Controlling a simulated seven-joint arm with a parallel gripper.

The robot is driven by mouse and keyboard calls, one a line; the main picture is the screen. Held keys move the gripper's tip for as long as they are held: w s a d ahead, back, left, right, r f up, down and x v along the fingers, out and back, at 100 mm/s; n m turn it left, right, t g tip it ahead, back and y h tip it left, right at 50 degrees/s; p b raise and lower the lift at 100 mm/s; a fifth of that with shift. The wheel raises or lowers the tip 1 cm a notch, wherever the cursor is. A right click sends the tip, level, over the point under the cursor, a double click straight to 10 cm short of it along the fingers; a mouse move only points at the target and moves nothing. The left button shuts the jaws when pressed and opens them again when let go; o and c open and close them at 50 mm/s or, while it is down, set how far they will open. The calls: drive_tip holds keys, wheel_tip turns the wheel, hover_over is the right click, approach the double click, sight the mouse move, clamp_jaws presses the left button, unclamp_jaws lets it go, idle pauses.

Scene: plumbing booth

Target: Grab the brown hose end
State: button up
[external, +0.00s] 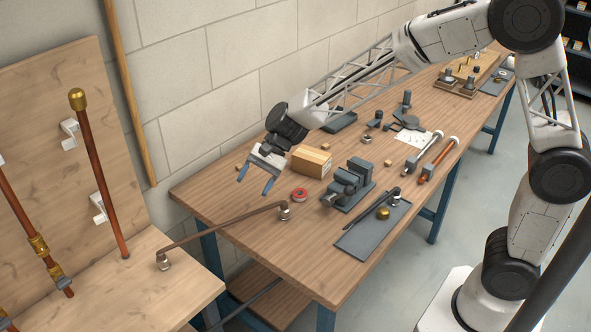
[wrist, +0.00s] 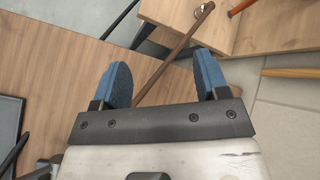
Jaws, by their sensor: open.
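The brown hose (external: 222,229) spans from a metal end fitting (external: 163,262) on the light wooden stand to another metal end fitting (external: 284,212) on the long workbench. My gripper (external: 255,180) is open and empty, above the back left part of the bench, with blue fingers pointing down. It is apart from the hose. In the wrist view the hose (wrist: 172,58) runs between the two open fingers (wrist: 162,62), below them, up to the fitting on the stand (wrist: 200,10). Its bench end is hidden behind the gripper body there.
A red tape roll (external: 299,195), a cardboard box (external: 311,160) and a dark vise (external: 350,186) stand right of my gripper. A grey tray (external: 360,238) lies at the front edge. Upright copper pipe (external: 100,175) rises from the stand. The bench's left end is mostly clear.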

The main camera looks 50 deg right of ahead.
drive_tip(key=w+a+f+m+y, duration=0.2)
drive_tip(key=w+a+f+m, duration=0.2)
drive_tip(key=w+a+f, duration=0.45)
drive_tip(key=m+t+y, duration=0.2)
drive_tip(key=m, duration=0.3)
approach(162, 260)
drive_tip(key=shift+w+a+f, duration=0.9)
drive_tip(key=shift+f, duration=0.05)
drive_tip(key=shift+h, duration=0.3)
drive_tip(key=shift+x, duration=1.25)
drive_tip(key=shift+x, duration=2.65)
drive_tip(key=shift+s, duration=0.2)
